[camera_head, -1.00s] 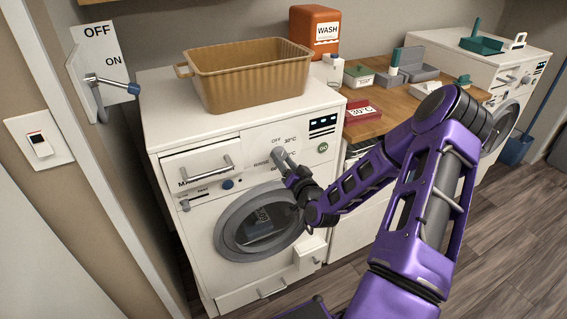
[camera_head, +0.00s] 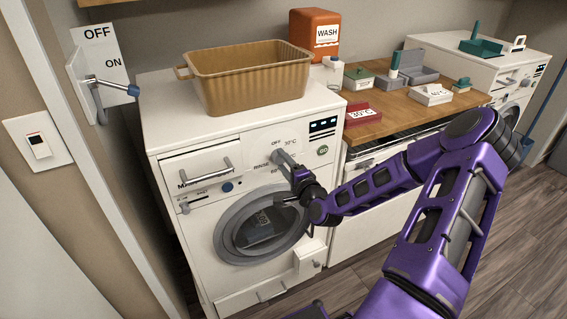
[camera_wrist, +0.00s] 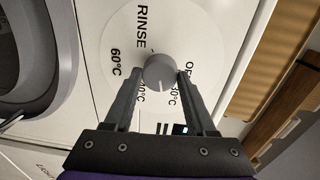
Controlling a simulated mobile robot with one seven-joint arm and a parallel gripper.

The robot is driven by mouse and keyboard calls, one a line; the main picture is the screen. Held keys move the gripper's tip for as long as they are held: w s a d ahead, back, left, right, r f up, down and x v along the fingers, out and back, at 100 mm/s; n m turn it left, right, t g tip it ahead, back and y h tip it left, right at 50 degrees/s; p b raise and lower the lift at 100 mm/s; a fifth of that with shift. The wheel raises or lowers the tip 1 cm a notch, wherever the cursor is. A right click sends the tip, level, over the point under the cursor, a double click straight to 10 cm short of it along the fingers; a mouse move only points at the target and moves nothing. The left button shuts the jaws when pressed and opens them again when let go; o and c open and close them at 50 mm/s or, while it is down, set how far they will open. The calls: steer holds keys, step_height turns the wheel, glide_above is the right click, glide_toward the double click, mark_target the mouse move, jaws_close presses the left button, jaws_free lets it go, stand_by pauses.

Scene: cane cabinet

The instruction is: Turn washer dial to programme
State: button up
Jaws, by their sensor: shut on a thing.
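The washer (camera_head: 160,110) stands at the left with its dial on the upper front panel. In the wrist view the grey round dial (camera_wrist: 160,71) sits on a white disc printed with RINSE, 60°C, 30°C and a partly hidden OFF; another temperature label is partly covered by the left finger. A pale mark on the dial points down in that view, toward the side between the partly covered label and 30°C. My gripper (camera_wrist: 161,74) is shut on the dial, one finger on each side. In the head view my gripper (camera_head: 287,164) reaches the panel from the lower right.
A tan basket (camera_head: 250,78) stands on the washer. The round door (camera_head: 262,228) is below the dial. An OFF/ON lever (camera_head: 110,85) is on the left wall.

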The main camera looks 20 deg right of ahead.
steer(key=m, duration=0.6)
steer(key=shift+y, duration=0.3)
stand_by(0.4)
steer(key=o, duration=1.4)
steer(key=shift+c, duration=0.2)
steer(key=shift+s, duration=0.15)
steer(key=s, duration=1.7)
steer(key=shift+d+r, duration=0.45)
